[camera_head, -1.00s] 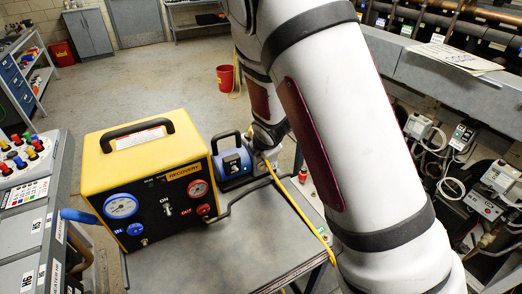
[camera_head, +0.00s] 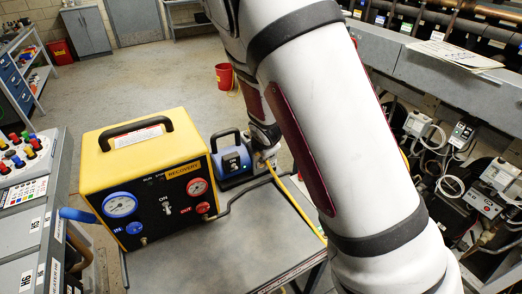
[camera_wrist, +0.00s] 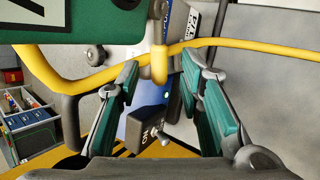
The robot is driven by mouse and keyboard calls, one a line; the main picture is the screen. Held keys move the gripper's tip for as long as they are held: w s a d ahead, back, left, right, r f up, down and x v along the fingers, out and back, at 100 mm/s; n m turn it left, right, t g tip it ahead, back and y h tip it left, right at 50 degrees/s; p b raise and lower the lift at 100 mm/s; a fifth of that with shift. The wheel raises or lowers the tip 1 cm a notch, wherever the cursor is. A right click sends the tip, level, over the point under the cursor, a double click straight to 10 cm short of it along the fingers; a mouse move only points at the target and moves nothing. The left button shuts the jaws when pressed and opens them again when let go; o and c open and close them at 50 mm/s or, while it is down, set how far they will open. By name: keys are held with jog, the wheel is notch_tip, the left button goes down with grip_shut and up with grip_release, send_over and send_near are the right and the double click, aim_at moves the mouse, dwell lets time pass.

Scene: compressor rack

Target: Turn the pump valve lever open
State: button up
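The blue pump (camera_head: 232,158) with a black handle stands at the back of the grey cart top, beside the yellow recovery unit. In the wrist view, part of a blue body (camera_wrist: 148,100) shows beyond my fingers. A short yellow upright piece (camera_wrist: 160,64), which looks like the valve lever, hangs near a yellow hose (camera_wrist: 70,80). My gripper (camera_wrist: 160,72) is open, with its teal finger pads on either side of that piece; I see no clear contact. In the head view, my arm hides most of the gripper and the valve.
The yellow recovery unit (camera_head: 145,185) with gauges stands at the left of the cart (camera_head: 235,245). A yellow hose (camera_head: 296,203) runs over the cart. A dark green panel (camera_wrist: 70,18) fills the upper left of the wrist view. The compressor rack (camera_head: 455,75) is at the right.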

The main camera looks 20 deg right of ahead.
jog(key=v, duration=1.2)
jog(key=shift+f, duration=0.1)
jog(key=c, duration=0.7)
jog(key=shift+w+a+f+n, duration=0.1)
jog(key=shift+f+n, duration=0.05)
jog(key=shift+n, duration=0.25)
grip_shut()
jog(key=w+a+r+n+g+h+p, duration=0.15)
jog(key=w+r+n+g, duration=0.3)
jog(key=n, duration=1.15)
jog(key=shift+n, duration=0.3)
jog(key=x, duration=1.3)
jog(key=shift+w+a+f+p, duration=0.1)
jog(key=shift+w+a+p, duration=0.05)
jog(key=shift+a+p, duration=0.2)
